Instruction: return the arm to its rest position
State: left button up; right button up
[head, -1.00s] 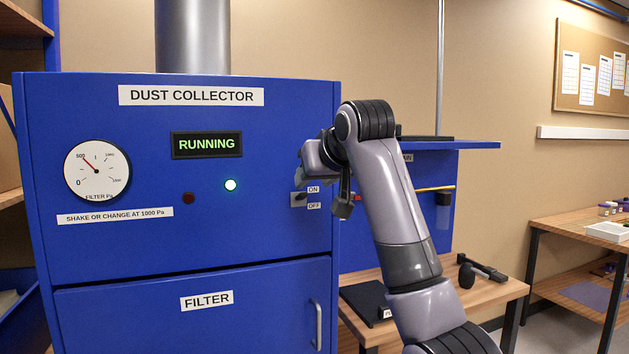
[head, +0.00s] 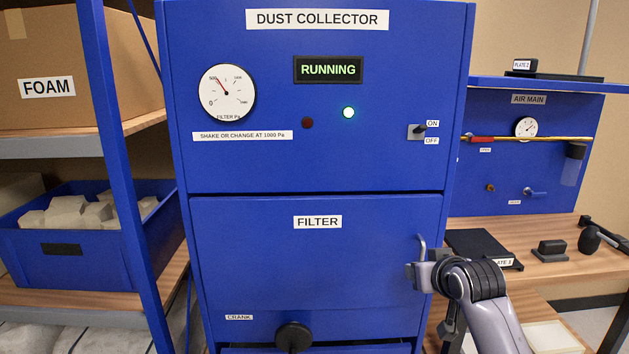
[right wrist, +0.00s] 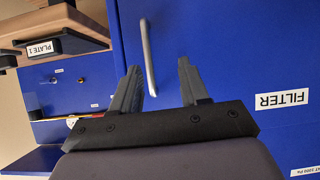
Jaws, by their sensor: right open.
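My right arm comes in from the lower right in the head view, with its right gripper (head: 447,326) low in front of the filter door's right edge. In the right wrist view the same gripper (right wrist: 158,75) is open, with nothing between its fingers. The door handle (right wrist: 148,56) shows beyond the fingertips; I cannot tell how far apart they are. The blue dust collector (head: 260,165) has a switch (head: 419,130) with its lever toward ON. Its display (head: 328,69) reads RUNNING and a light (head: 348,113) glows. My left gripper is not in view.
A blue shelf post (head: 112,150) and a bin (head: 70,265) of pale blocks stand at left. A crank knob (head: 294,337) juts out below the filter door. At right is a wooden bench (head: 550,270) with a black plate (head: 480,246) and small tools.

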jog(key=s+f, duration=1.5)
jog(key=f, duration=0.5)
jog(key=s+a+f, duration=0.1)
jog(key=s+f, duration=0.2)
jog(key=s, duration=0.7)
jog(key=s+f+n+g+y, duration=0.1)
jog(key=s+f, duration=0.2)
jog(key=s, duration=0.7)
jog(key=shift+a+f+y, duration=0.3)
jog(key=shift+a, duration=0.05)
